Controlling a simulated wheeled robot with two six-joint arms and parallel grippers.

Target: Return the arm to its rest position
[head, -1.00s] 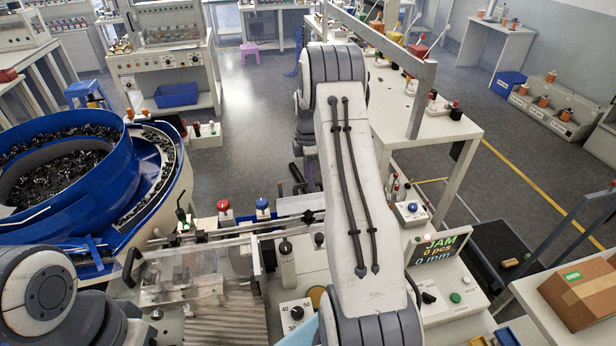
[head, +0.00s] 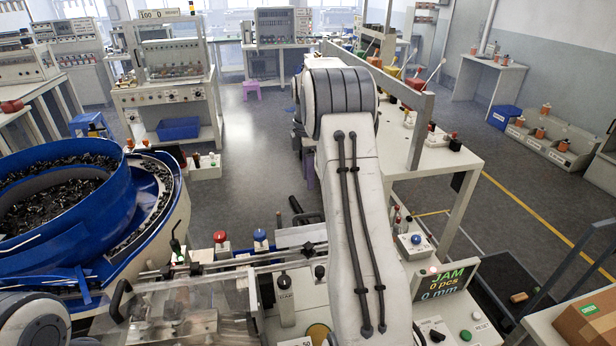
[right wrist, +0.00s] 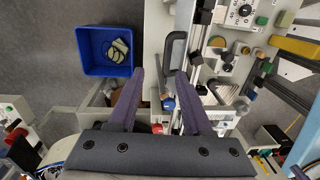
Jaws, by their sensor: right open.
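My right arm (head: 355,210) reaches up through the middle of the head view. Its gripper (head: 310,170) is mostly hidden behind the arm, with a bit of purple finger showing. In the right wrist view, the gripper's two purple fingers (right wrist: 160,73) are apart with nothing held between them. They are over the machine's edge, beside a dark handle (right wrist: 174,58). Only a rounded joint of my left arm (head: 35,322) shows at the bottom left. My left gripper is out of the picture.
A blue bowl feeder (head: 75,200) full of small dark parts stands at the left. A blue bin (right wrist: 106,50) holds a few rings in the wrist view. A cardboard box (head: 590,320) is at the lower right. Grey floor is open beyond.

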